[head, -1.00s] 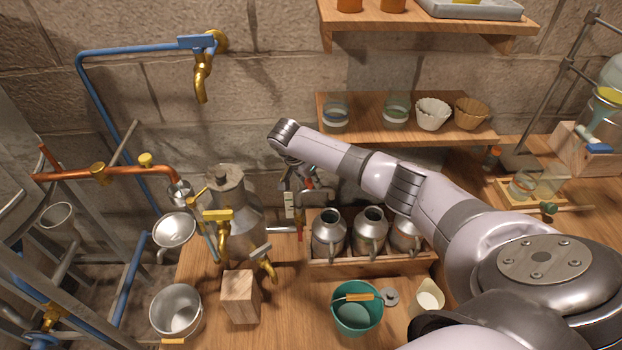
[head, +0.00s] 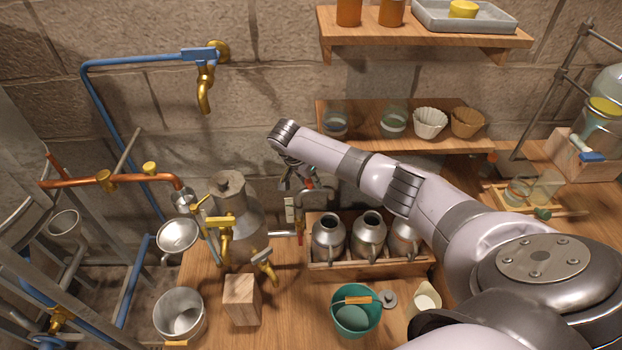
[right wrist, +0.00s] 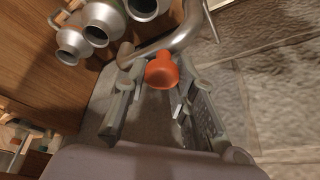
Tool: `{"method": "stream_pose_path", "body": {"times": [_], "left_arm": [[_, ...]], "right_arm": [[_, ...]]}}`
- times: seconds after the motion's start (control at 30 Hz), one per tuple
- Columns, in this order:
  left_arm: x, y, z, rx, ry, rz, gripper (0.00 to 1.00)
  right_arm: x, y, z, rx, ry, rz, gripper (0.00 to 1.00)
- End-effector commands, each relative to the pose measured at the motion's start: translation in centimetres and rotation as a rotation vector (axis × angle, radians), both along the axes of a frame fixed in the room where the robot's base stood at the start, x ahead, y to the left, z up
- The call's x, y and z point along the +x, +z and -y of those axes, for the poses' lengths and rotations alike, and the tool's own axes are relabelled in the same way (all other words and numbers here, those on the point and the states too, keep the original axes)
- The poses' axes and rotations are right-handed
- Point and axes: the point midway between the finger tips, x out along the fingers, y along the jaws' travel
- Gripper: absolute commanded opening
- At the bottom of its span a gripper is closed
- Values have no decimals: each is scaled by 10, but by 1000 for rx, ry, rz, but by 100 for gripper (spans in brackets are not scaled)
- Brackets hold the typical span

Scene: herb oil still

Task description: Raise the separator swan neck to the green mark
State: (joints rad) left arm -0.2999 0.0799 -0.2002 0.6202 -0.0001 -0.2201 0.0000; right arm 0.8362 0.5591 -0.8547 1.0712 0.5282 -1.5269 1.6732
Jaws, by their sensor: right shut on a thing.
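The separator (head: 240,238) is a grey metal can with a brass tap, standing at the left of the bench. A grey bent tube, which looks like the swan neck (head: 322,197), shows right of it by the wall, partly hidden by my right arm. In the right wrist view the swan neck (right wrist: 188,32) curves past the fingertips, with an orange-red knob (right wrist: 162,72) between the fingers. My right gripper (head: 296,180) is shut on this knob, also seen in the right wrist view (right wrist: 157,78). A small pale plate (head: 290,209) stands beside it. I cannot make out a green mark.
Metal cans (head: 369,236) stand in a wooden rack just right of the gripper. A wooden block (head: 241,300), a teal bucket (head: 355,318) and a metal pot (head: 179,314) are nearer. A shelf (head: 365,142) with cups hangs behind my arm. Copper and blue pipes fill the left.

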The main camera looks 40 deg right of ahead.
Motion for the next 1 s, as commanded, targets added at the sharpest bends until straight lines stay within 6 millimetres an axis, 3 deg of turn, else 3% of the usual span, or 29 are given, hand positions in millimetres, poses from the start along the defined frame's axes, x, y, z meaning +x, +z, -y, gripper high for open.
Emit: {"method": "stream_pose_path", "body": {"times": [0.17,0.2,0.53,0.87,1.0], "left_arm": [[0,1,0,0,0,0,73],[0,1,0,0,0,0,73],[0,1,0,0,0,0,73],[-1,1,-1,1,1,-2,73],[-1,1,-1,1,1,-1,73]], "right_arm": [[1,2,0,-1,-1,2,0],[1,2,0,-1,-1,2,26],[0,1,0,-1,0,1,48],[0,3,-1,0,0,1,48],[0,16,-6,2,2,2,48]]}}
